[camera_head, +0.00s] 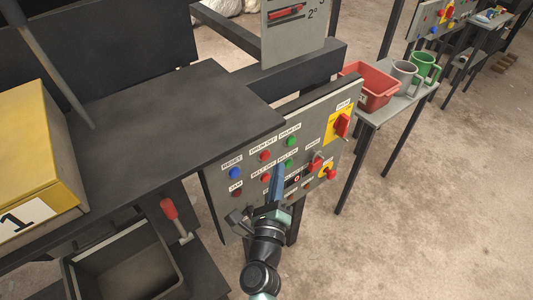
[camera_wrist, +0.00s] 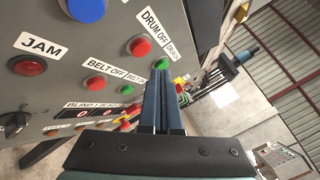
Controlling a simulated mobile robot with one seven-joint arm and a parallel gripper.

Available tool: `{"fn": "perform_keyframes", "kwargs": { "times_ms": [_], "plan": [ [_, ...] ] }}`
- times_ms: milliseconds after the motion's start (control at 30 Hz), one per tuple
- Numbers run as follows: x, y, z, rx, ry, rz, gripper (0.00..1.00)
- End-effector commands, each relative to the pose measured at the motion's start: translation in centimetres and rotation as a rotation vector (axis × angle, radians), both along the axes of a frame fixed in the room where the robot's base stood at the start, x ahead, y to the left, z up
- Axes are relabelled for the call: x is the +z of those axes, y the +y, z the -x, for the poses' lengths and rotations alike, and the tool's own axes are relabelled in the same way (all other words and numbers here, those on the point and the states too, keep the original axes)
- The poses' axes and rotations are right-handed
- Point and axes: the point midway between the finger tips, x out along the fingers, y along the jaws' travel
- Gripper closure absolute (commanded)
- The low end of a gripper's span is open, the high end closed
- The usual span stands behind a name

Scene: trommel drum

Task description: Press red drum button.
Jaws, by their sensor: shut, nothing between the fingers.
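The red DRUM OFF button (camera_head: 265,156) sits in the upper row of the grey control panel (camera_head: 215,176), between the blue RESET button (camera_head: 235,173) and the green DRUM ON button (camera_head: 290,141). In the wrist view the red drum button (camera_wrist: 139,46) is in plain sight, just up and left of the fingertips. My gripper (camera_head: 279,168) is shut and empty, its blue fingers pointing up in front of the panel. In the head view the tips appear between the red BELT OFF button (camera_head: 265,178) and the green belt button (camera_head: 289,165). Contact with the panel cannot be told.
A dark JAM button (camera_head: 237,192) is at the panel's lower left. Red rotary switches (camera_head: 342,125) are at its right. A black table (camera_head: 170,105) with a yellow box (camera_head: 35,140) lies left. A red bin (camera_head: 372,88) and mugs stand on a side table at right.

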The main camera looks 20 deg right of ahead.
Motion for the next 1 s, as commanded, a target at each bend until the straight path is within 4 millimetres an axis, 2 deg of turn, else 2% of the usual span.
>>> {"fn": "perform_keyframes", "kwargs": {
  "times_ms": [233,1000],
  "plan": [
    [0.0,0.6,-1.5,0.001,0.000,0.002,1.00],
    [0.0,0.6,-1.5,0.000,0.001,0.002,1.00]
  ]
}}
